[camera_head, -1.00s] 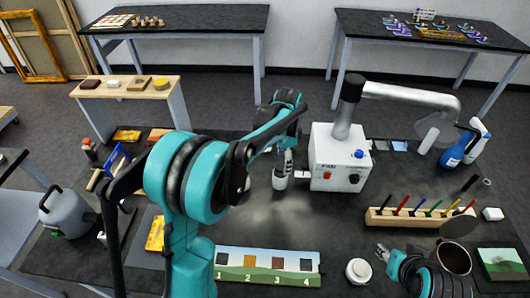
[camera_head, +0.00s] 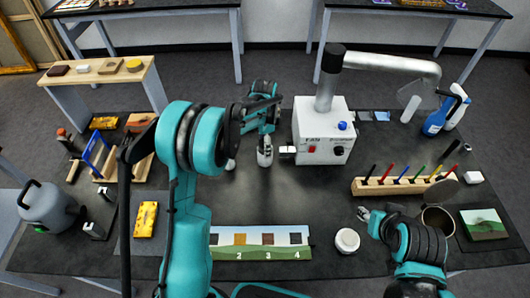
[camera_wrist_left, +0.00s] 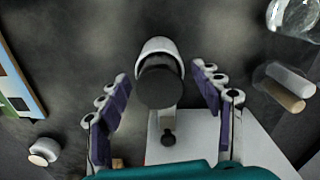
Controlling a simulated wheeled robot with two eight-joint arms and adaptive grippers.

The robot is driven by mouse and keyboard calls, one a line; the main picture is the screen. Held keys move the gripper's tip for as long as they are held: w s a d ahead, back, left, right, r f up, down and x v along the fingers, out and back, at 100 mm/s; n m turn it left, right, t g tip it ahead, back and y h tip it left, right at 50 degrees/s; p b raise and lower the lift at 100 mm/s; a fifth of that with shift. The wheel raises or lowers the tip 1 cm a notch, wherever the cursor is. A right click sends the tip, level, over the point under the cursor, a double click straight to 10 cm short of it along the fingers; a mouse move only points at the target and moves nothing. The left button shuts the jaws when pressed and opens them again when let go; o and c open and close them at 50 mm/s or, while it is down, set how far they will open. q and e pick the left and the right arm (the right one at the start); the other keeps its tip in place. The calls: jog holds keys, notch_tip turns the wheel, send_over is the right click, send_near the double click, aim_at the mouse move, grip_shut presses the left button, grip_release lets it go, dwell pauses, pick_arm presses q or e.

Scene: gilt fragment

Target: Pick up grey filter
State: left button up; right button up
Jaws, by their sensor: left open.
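In the left wrist view a dark grey round piece (camera_wrist_left: 160,87), which looks like the grey filter, sits against a white rounded body (camera_wrist_left: 158,50). It lies between the spread purple-padded fingers of my left gripper (camera_wrist_left: 160,100), with a gap on each side. In the head view my left gripper (camera_head: 250,157) points down just left of the white box (camera_head: 323,133); the grey piece cannot be told clearly there. My right gripper (camera_head: 367,215) is at the lower right, beside the small white jar (camera_head: 347,240); its finger opening is too small to judge.
A short stub (camera_head: 287,150) juts from the box's left side. A silver hose (camera_head: 385,66) runs right above it. A rack of coloured tools (camera_head: 400,187) stands at right. A numbered strip (camera_head: 260,255) lies at the front. The dark table's middle is clear.

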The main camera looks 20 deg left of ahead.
pick_arm(q)
jog(key=c, duration=1.3)
jog(key=shift+r, duration=0.1)
